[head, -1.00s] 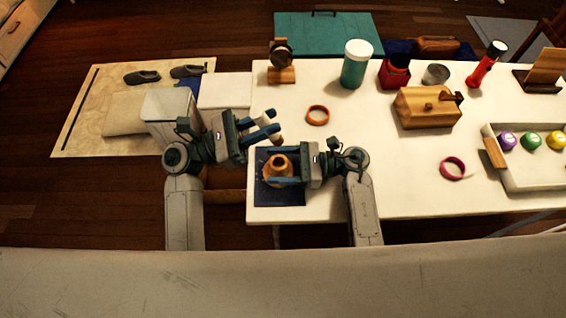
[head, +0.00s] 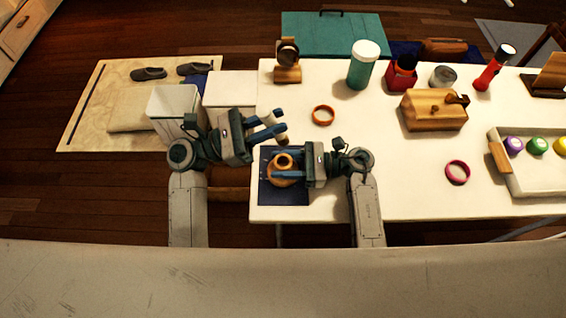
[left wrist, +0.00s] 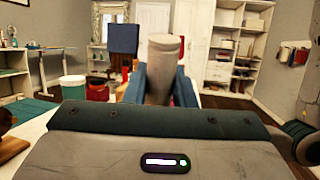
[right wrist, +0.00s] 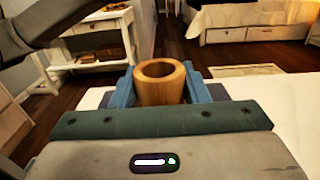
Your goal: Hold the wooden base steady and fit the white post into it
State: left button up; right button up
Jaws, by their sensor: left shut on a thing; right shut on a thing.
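The wooden base (head: 284,162) stands over a dark blue mat (head: 266,196) at the table's near left corner. My right gripper (head: 286,166) is shut on it from the right. The right wrist view shows the base's round open top (right wrist: 160,72) facing up between the blue fingers. My left gripper (head: 270,126) is shut on the white post (left wrist: 162,68), holding it above and behind the base, apart from it. The left wrist view shows the post between the fingers, looking grey in shade. The post's lower end is hidden there.
An orange ring (head: 323,115) and a pink ring (head: 457,172) lie on the white table (head: 400,190). The middle of the table is clear.

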pick_arm(q)
jog(key=shift+d+y, duration=0.65)
jog(key=shift+y, duration=0.15)
jog(key=shift+w+d+f+y, duration=0.15)
jog(key=shift+d+f+y, duration=0.2)
jog(key=shift+y, duration=0.35)
jog(key=shift+w+d+f+n+y, duration=0.1)
jog(key=shift+d+f+n+y, duration=0.05)
jog(key=shift+f+n+y, duration=0.3)
notch_tip(320, 180, down, 10)
jog(key=shift+r, duration=0.25)
jog(key=shift+f, duration=0.2)
jog(key=o, duration=1)
jog(key=shift+r, duration=0.1)
